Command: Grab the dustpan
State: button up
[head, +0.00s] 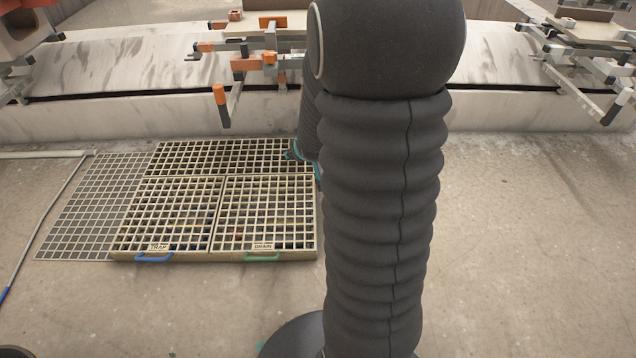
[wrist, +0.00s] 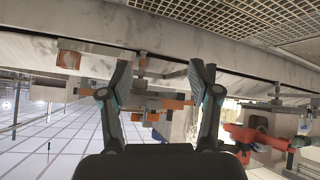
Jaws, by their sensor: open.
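I cannot make out a dustpan in either view. My gripper (wrist: 161,66) shows in the wrist view with its two dark fingers spread apart and nothing between them. Beyond the fingers are metal brackets with orange ends and a pale, stained ledge. In the head view my dark, ribbed arm covers the middle right of the picture, and my gripper cannot be made out there.
A floor grate (head: 218,213) with panels labelled TRAP and DRAIN lies left of my arm. A flat mesh (head: 82,205) and a thin pole (head: 42,222) lie farther left. A pale trough (head: 130,115) crosses the back, under orange-tipped brackets (head: 268,62). Bare floor is free at right.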

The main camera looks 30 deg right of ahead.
jog(key=d+f+t+b, duration=0.1)
jog(key=d+f, duration=0.4)
jog(key=f, duration=0.5)
jog(key=d+f+t+b, duration=0.1)
jog(key=d+f, duration=0.4)
jog(key=f, duration=0.4)
jog(key=s+d+f+m+t+h+b, duration=0.1)
jog(key=s+d+f, duration=0.15)
jog(key=f, duration=0.55)
jog(key=s+d+f+m+t+h+b, duration=0.15)
jog(key=s+f, duration=0.25)
jog(key=f, duration=0.4)
jog(key=shift+g+y, duration=0.25)
jog(key=shift+a+b+x, duration=0.2)
jog(key=shift+b+x, duration=0.2)
jog(key=shift+x, duration=3)
jog(key=shift+a+b+x, duration=0.2)
jog(key=shift+b+x, duration=0.2)
jog(key=shift+x, duration=2.95)
jog(key=shift+w, duration=0.2)
jog(key=shift+c, duration=0.2)
jog(key=shift+r, duration=0.1)
grip_shut()
